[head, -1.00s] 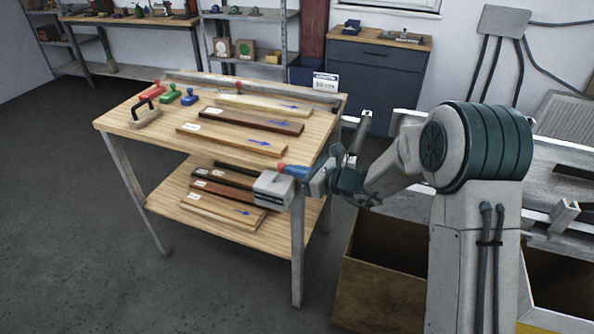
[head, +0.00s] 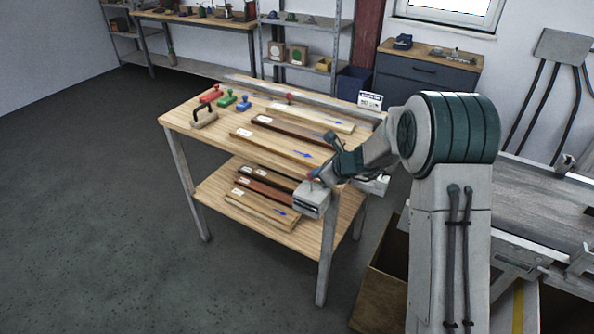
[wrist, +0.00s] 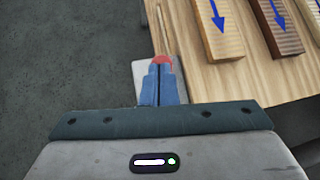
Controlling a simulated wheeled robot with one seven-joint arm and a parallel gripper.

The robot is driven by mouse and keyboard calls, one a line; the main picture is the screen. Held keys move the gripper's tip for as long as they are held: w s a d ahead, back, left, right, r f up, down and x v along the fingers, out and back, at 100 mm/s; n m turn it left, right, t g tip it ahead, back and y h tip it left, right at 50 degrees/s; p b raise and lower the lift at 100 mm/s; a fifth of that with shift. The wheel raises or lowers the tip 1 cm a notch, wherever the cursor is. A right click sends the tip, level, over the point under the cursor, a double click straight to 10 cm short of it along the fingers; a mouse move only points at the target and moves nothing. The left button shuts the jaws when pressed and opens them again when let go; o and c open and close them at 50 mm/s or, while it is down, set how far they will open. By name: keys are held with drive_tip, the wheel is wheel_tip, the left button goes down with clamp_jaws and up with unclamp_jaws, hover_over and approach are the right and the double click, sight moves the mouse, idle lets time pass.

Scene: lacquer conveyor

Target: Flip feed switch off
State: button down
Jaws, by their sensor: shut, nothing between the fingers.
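The feed switch appears to be the light grey box (head: 312,201) mounted at the near corner of the workbench, with a red-tipped lever (head: 311,174) on top. My gripper (head: 316,178) is at the lever, its fingers shut with nothing between them. In the wrist view, the blue fingertips (wrist: 160,73) end right at the red knob (wrist: 162,60), which shows just beyond them. I cannot tell whether they touch it. Part of the grey box (wrist: 143,72) shows beside the fingers; the rest is hidden. The lever's exact tilt is unclear.
The wooden workbench (head: 185,113) carries planks with blue arrows, red, green and blue stamps (head: 227,98) and a black-handled block (head: 205,117). Its lower shelf (head: 211,190) holds more planks. A grey box (head: 375,185) shows right of my wrist. Floor at left is clear.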

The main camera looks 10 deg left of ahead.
drive_tip(key=shift+w+a, duration=0.45)
drive_tip(key=shift+a, duration=0.25)
drive_tip(key=shift+r, duration=0.1)
drive_tip(key=shift+r+p, duration=0.55)
drive_tip(key=shift+r, duration=0.2)
